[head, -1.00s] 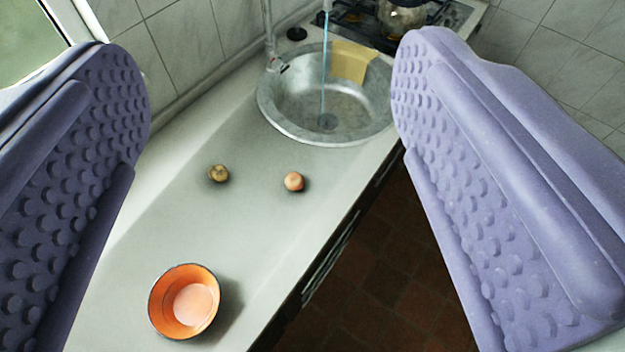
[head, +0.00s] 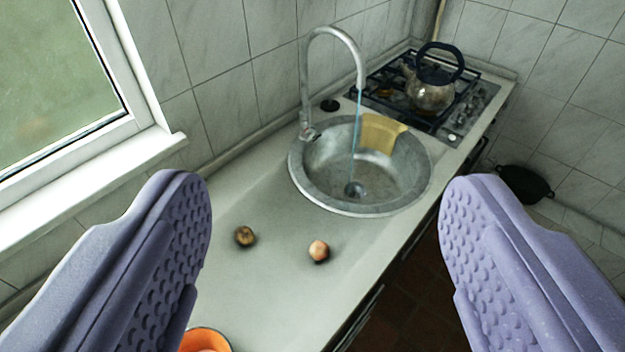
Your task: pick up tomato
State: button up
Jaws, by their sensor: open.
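A small round reddish-pink fruit (head: 318,251), which may be the tomato, lies on the pale counter (head: 255,300) just in front of the sink. A brownish round item (head: 245,236) lies to its left; I cannot tell what it is. My gripper (head: 325,185) is open, with its two purple studded fingers wide apart at the left and right of the view. Nothing is between the pads, and both items show in the gap, apart from the fingers.
A round metal sink (head: 305,185) with running water and a yellow cloth-like piece (head: 380,133) lies beyond. An orange bowl (head: 208,338) is cut off at the bottom. A kettle (head: 432,95) stands on the stove (head: 470,115). A dark pan (head: 525,184) is at the right.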

aim_at(319, 249)
jog(key=i+l+u, duration=0.65)
jog(key=l, duration=0.3)
jog(key=i+l+u, duration=0.2)
jog(key=l, duration=0.2)
jog(key=i+l+u, duration=0.25)
jog(key=l, duration=0.15)
jog(key=k, duration=0.1)
